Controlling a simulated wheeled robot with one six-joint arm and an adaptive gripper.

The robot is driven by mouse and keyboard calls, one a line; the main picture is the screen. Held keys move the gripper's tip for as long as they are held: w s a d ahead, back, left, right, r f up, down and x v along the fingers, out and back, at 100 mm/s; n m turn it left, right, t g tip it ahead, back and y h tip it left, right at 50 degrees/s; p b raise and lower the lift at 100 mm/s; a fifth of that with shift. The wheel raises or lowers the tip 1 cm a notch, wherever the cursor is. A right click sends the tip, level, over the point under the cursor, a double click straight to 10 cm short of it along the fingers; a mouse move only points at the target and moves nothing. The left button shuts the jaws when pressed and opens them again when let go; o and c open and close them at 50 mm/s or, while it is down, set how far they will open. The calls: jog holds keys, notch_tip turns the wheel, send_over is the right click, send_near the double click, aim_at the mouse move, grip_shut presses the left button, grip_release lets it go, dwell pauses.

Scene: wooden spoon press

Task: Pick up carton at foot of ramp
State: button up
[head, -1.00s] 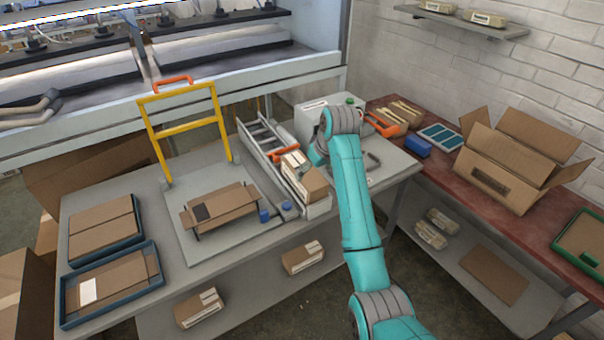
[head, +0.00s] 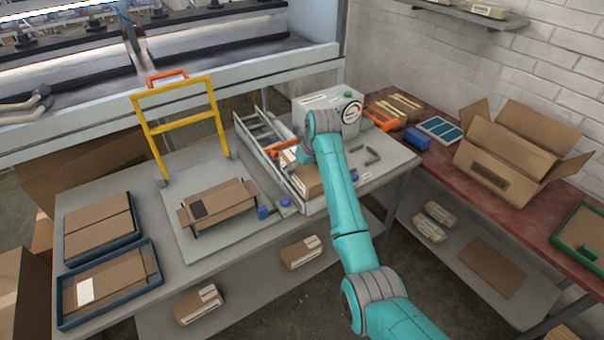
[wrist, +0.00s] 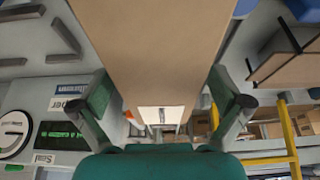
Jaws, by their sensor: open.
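The brown carton (head: 309,181) with a pale label lies at the foot of the ramp (head: 262,137) on the grey bench. My arm partly covers it in the head view. In the wrist view the carton (wrist: 155,55) runs from the top edge down between the two fingers of my gripper (wrist: 163,105). The fingers stand apart, one on each side of it. A narrow gap seems to show beside each finger; I cannot tell whether either touches. In the head view the fingertips are mostly hidden behind my wrist.
A grey box with a green button (head: 326,108) stands behind my wrist. A yellow frame (head: 185,124) rises at the left, behind a flat carton on black supports (head: 225,203). Blue trays (head: 108,283) lie further left. A large open box (head: 515,160) sits on the red bench.

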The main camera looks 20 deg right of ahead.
jog(key=shift+x, duration=0.95)
jog(key=c, duration=1.4)
